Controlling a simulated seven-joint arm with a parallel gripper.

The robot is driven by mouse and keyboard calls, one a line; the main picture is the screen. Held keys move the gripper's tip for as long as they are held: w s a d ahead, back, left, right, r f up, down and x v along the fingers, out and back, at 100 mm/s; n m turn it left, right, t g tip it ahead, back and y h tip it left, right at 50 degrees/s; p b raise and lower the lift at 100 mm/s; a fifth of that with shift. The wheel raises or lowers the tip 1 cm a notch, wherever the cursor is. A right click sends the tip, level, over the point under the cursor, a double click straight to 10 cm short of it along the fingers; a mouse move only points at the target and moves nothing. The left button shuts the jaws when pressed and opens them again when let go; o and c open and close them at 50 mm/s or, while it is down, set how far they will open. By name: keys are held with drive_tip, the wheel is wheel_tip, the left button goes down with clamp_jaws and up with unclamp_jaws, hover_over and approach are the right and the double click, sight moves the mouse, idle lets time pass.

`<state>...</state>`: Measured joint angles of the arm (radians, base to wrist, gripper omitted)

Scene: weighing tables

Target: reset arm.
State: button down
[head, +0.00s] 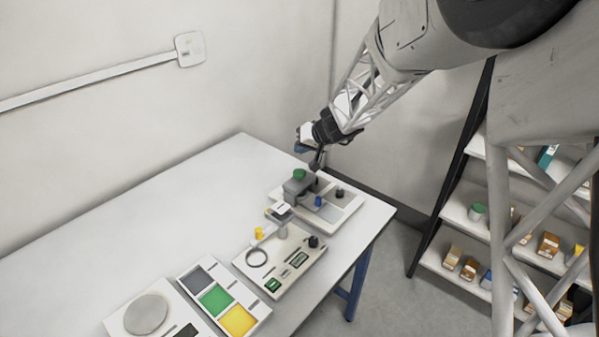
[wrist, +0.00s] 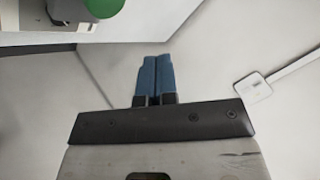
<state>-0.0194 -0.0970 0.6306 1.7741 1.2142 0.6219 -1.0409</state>
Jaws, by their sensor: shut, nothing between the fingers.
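My gripper (head: 318,160) is at the far right end of the white table (head: 150,215) in the head view, raised near the device with the green knob. In the wrist view its two blue fingers (wrist: 155,78) are pressed together with nothing between them. The fingertips are small and partly dark in the head view.
A grey device with a green knob (head: 299,174) stands below my gripper; its green top (wrist: 103,7) shows in the wrist view. A panel with a ring (head: 257,258), a three-colour tray (head: 207,275) and a round-plate scale (head: 146,314) line the front edge. Shelves (head: 470,215) stand right.

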drive_tip(key=shift+s, duration=0.1)
idle(0.4)
drive_tip(key=s+d+r+g, duration=0.1)
drive_tip(key=s+r, duration=0.6)
drive_tip(key=s, duration=0.3)
drive_tip(key=s+d+r+h, duration=0.1)
drive_tip(key=s+d+h, duration=0.1)
drive_tip(key=s, duration=1)
drive_tip(key=s+d+r+m+g+h, duration=0.1)
drive_tip(key=s+d, duration=0.4)
drive_tip(key=s, duration=0.7)
drive_tip(key=s+d+r+g+h, duration=0.1)
drive_tip(key=s+d+r+h, duration=0.2)
drive_tip(key=s, duration=0.9)
drive_tip(key=shift+d+h, duration=0.25)
drive_tip(key=shift+h, duration=0.45)
